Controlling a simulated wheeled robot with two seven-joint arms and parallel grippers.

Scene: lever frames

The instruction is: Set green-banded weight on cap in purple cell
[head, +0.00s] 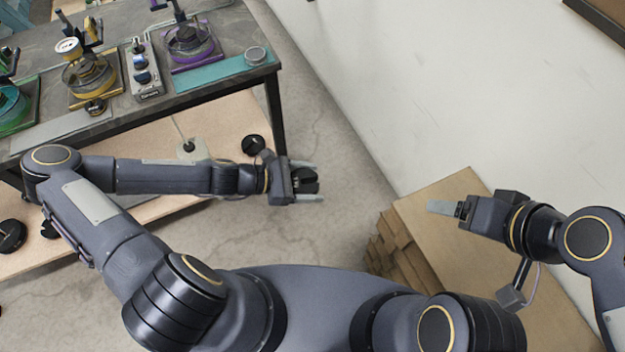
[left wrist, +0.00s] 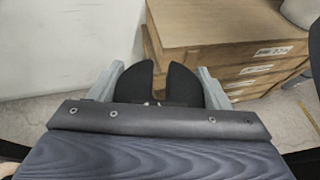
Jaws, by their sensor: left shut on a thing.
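My left gripper (head: 308,182) is shut on a black slotted disc weight (head: 304,180), held over the floor, right of the table's front corner. In the left wrist view the black weight (left wrist: 180,85) sits between the two grey fingers, its slot facing away; no green band shows on it. The purple cell (head: 190,48) stands at the back of the table, with a round clear-walled vessel on a purple base; its cap is too small to make out clearly. My right gripper (head: 445,208) is at the right above a wooden box, with nothing seen in it; its finger gap is unclear.
A yellow cell (head: 90,78), a green cell (head: 12,105) and a grey switch box (head: 145,72) stand on the table. A small metal disc lies on a teal strip (head: 220,74). Stacked wooden boxes (head: 470,240) stand right.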

